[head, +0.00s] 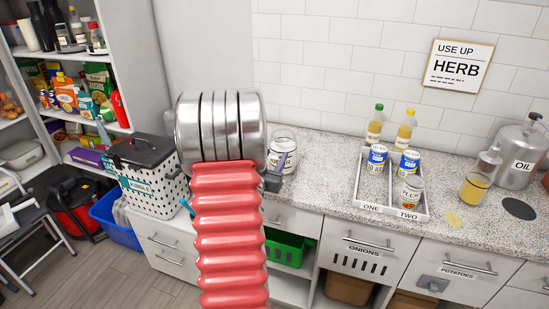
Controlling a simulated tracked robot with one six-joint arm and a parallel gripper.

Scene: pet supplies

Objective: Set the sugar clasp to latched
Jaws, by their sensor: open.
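A clear glass jar (284,141) with a whitish label stands on the counter near the wall, just right of my arm. The label's writing is too small to read, so I cannot tell that it is the sugar jar. A small purplish piece shows at its front; I cannot tell whether this is the clasp or whether it is latched. My gripper (272,182) is mostly hidden behind my arm; a dark part of it shows just below and in front of the jar. It is open, and I cannot tell whether it touches the jar.
A white tray (424,212) marked ONE and TWO holds several cans. An OIL canister (518,155) and a jar of yellow liquid (474,188) stand at right. A dotted basket (149,192) with a dark lid is left of my arm. Bare counter (325,170) lies between jar and tray.

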